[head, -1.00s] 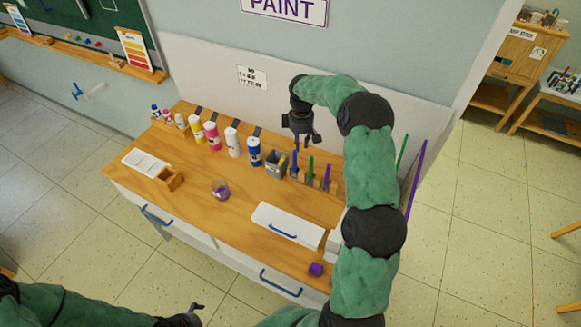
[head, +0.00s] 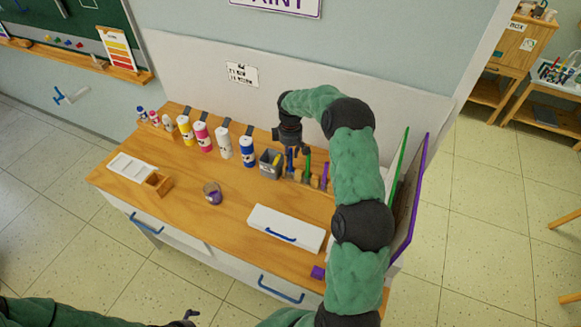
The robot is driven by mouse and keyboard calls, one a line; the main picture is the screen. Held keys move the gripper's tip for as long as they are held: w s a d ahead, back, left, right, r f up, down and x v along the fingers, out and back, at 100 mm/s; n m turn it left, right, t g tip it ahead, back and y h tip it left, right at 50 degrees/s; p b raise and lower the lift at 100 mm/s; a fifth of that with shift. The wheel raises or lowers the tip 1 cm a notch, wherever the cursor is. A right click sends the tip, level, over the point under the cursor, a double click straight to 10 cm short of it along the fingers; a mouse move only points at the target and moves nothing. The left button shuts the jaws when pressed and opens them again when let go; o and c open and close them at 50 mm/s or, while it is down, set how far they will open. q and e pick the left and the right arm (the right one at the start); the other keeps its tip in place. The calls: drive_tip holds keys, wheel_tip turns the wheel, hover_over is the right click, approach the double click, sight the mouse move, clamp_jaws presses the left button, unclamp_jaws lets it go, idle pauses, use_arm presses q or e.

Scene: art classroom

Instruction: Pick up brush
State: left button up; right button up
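A row of upright brushes stands in a wooden holder at the back right of the wooden table: a blue brush (head: 290,162), a green brush (head: 306,166) and a purple brush (head: 324,177). My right gripper (head: 294,150) points down at the top of the blue brush, close to the green one. Its fingers look apart; whether they touch a brush is too small to tell. My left gripper (head: 188,319) is at the bottom edge, away from the table, mostly cut off, and its opening is unclear.
A grey cup (head: 270,166) and a blue-labelled bottle (head: 248,151) stand just left of the brushes, with more paint bottles beyond. The table's middle is mostly clear.

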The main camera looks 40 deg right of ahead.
sight(291, 170)
wheel_tip(291, 170, down, 5)
drive_tip(key=shift+w+d+b, duration=0.1)
drive_tip(key=shift+d+b, duration=0.05)
drive_tip(key=shift+b, duration=0.15)
clamp_jaws()
wheel_tip(291, 170, up, 10)
drive_tip(key=shift+r+p, duration=0.1)
drive_tip(key=shift+p, duration=0.5)
